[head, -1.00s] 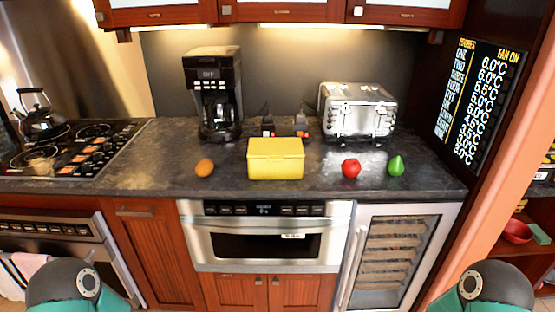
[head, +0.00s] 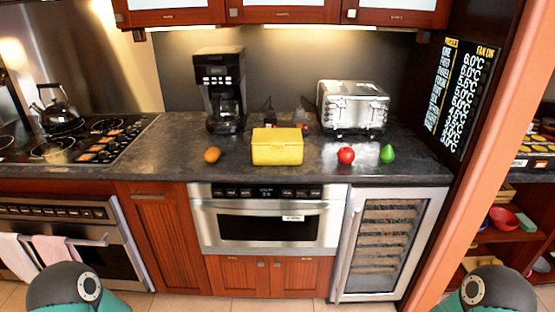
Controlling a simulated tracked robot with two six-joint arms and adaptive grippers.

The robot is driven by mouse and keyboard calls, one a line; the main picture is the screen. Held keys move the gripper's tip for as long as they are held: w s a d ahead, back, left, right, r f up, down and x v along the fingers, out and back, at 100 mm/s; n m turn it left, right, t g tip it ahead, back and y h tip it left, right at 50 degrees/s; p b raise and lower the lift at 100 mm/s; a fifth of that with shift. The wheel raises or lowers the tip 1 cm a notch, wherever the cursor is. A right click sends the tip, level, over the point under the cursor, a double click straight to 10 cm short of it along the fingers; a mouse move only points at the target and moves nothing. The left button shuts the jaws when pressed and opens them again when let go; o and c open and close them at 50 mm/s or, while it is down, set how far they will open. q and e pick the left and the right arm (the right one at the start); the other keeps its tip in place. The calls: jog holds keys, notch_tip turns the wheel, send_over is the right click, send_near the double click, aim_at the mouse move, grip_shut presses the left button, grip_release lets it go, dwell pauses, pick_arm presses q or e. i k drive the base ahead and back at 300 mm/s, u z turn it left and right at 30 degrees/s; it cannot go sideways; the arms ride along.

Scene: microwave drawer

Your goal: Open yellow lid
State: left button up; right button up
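A yellow box with a yellow lid (head: 277,147) sits on the dark counter (head: 230,166), near its front edge and about mid-picture. Its lid looks closed. No gripper is near it. My two arms show only as dark and teal rounded parts at the bottom left and bottom right corners. Neither gripper is in view.
A coffee maker (head: 221,90) and toaster (head: 353,107) stand behind. A microwave drawer (head: 268,218) is below.

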aim_at(274, 137)
jog(key=k, duration=0.95)
jog(key=u, duration=0.35)
jog(key=i, duration=0.7)
jog(key=u, duration=0.8)
jog(key=i, duration=1.35)
jog(key=z, duration=0.75)
